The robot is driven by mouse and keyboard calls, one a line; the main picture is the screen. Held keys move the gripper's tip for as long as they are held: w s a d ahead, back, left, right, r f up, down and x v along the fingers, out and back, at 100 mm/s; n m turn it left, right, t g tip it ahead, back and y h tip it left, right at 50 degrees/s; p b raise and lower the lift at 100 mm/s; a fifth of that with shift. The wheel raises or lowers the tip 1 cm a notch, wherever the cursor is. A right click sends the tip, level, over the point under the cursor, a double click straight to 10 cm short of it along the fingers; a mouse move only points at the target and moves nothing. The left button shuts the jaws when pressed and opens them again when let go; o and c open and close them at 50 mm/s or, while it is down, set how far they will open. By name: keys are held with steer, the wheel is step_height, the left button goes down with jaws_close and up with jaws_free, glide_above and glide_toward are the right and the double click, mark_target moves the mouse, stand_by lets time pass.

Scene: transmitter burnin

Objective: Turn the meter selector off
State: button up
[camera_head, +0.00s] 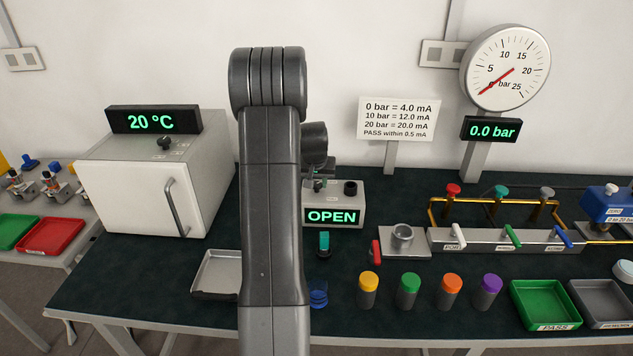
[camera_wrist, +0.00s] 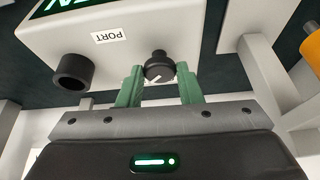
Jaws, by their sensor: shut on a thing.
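The meter is a light grey box (camera_head: 359,212) with a lit display reading OPEN, standing on the dark bench in the head view. Its top panel (camera_wrist: 195,25) fills the upper part of the wrist view. My arm hides part of the meter in the head view.
A white oven (camera_head: 135,185) reading 20 °C stands at left, with a metal tray (camera_head: 213,275) in front. Several colour-capped cylinders, a manifold (camera_head: 490,238) with levers and a green tray (camera_head: 545,305) lie at right. A gauge (camera_head: 505,67) reads near zero behind.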

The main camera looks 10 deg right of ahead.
steer(key=n+y+b, duration=0.1)
steer(key=n, duration=0.1)
steer(key=n+b, duration=0.1)
steer(key=n, duration=0.1)
steer(key=shift+d+f+n+y, duration=0.2)
steer(key=shift+n+y, duration=0.1)
steer(key=shift+y, duration=0.1)
steer(key=n+y+b, duration=0.1)
steer(key=n, duration=0.1)
steer(key=n+b, duration=0.2)
steer(key=shift+d+r+n+y, duration=0.15)
steer(key=shift+r+n+y, duration=0.05)
steer(key=shift+n+y, duration=0.2)
steer(key=shift+g, duration=0.3)
steer(key=o, duration=1)
steer(key=v, duration=1.3)
steer(key=shift+s+d+r+b, duration=0.15)
steer(key=shift+r+b, duration=0.2)
steer(key=shift+b, duration=0.05)
